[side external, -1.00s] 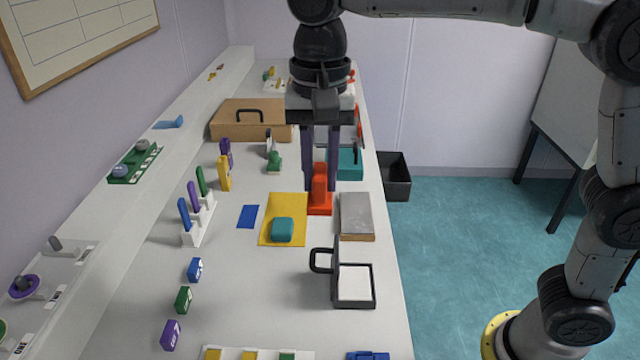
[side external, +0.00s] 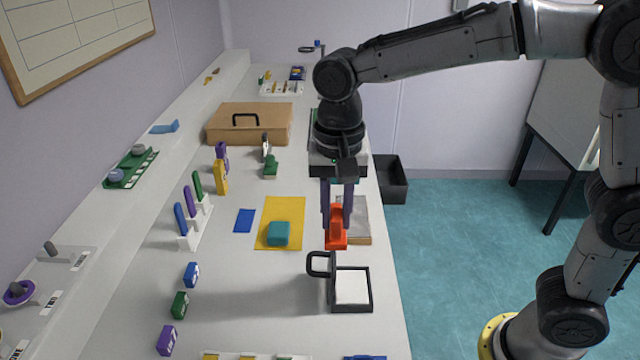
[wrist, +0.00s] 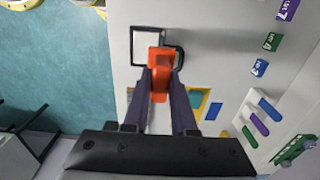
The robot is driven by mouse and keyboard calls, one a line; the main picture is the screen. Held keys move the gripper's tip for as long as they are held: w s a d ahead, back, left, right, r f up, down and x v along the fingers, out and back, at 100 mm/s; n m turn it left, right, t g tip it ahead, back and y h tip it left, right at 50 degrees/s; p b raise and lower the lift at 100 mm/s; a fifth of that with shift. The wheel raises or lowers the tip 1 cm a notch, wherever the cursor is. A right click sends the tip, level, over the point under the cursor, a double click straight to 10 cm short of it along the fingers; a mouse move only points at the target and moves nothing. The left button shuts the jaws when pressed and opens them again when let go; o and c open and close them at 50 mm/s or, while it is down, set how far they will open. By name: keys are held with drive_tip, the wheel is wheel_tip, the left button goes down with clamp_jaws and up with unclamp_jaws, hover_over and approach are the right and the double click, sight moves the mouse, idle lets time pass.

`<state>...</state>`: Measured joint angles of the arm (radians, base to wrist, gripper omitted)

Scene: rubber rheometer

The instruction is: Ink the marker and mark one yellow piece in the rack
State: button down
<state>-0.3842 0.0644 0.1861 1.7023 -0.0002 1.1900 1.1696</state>
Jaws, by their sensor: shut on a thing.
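My gripper (side external: 338,208) is shut on the orange marker (side external: 336,238), a stepped block held upright with its wide end down. It appears to be above the bench, between the grey slab (side external: 359,206) and the black-framed tray with a white pad (side external: 369,290). In the wrist view the marker (wrist: 159,78) overlaps the near edge of that tray (wrist: 133,48). At the bottom edge of the side view a white rack (side external: 230,357) is cut off, with yellow pieces (side external: 249,357) and a green one in it. The marker's underside is hidden.
A teal block (side external: 278,233) sits on a yellow sheet (side external: 290,206). A white holder (side external: 188,242) with upright coloured sticks is to the left. The bench between the coloured lot blocks and the tray is clear.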

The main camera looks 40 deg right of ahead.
drive_tip(key=s+d+f, duration=0.2)
drive_tip(key=d+f, duration=0.1)
drive_tip(key=f, duration=0.4)
drive_tip(key=shift+s+d, duration=0.3)
drive_tip(key=shift+d, duration=0.1)
drive_tip(key=shift+f, duration=0.1)
drive_tip(key=shift+f, duration=2.9)
drive_tip(key=shift+f, duration=0.65)
drive_tip(key=shift+r, duration=0.1)
wheel_tip(320, 180, up, 7)
idle(0.5)
idle(0.4)
drive_tip(key=w+d+f+n, duration=0.1)
drive_tip(key=w+d+n, duration=0.2)
drive_tip(key=w+d+f+n, duration=0.2)
drive_tip(key=w+d+n, duration=0.1)
drive_tip(key=w+d+f+n, duration=0.1)
drive_tip(key=w+d+n, duration=0.2)
drive_tip(key=w+d, duration=0.1)
drive_tip(key=shift+f, duration=0.25)
